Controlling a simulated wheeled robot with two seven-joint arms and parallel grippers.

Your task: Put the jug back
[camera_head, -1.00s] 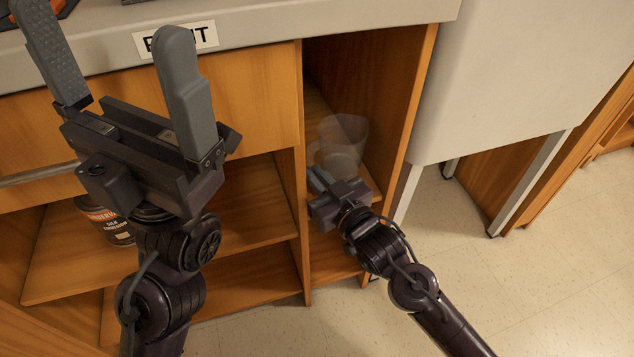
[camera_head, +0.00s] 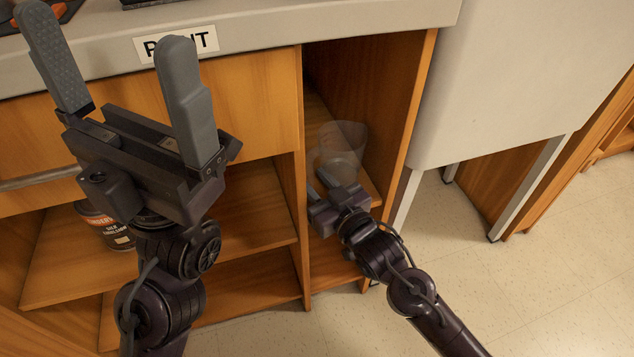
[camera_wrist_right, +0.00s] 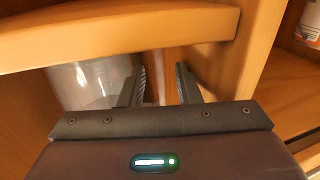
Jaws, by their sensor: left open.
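The clear jug (camera_head: 342,150) is in the narrow right-hand bay of the wooden cabinet, close above its shelf; I cannot tell whether its base touches. My right gripper (camera_head: 326,186) is in front of the jug at the bay's opening. In the right wrist view the jug (camera_wrist_right: 92,82) is left of the fingers. The right fingers (camera_wrist_right: 163,85) are a short gap apart, seemingly shut on the jug's see-through handle, which is hard to make out. My left gripper (camera_head: 120,75) is open and empty, raised in front of the cabinet.
The bay's divider (camera_head: 303,180) and right side panel (camera_head: 410,110) stand close beside the right gripper. A labelled paint tin (camera_head: 108,228) stands on the left shelf. The grey worktop (camera_head: 270,30) overhangs above, with a sign on its edge. Floor at the right is clear.

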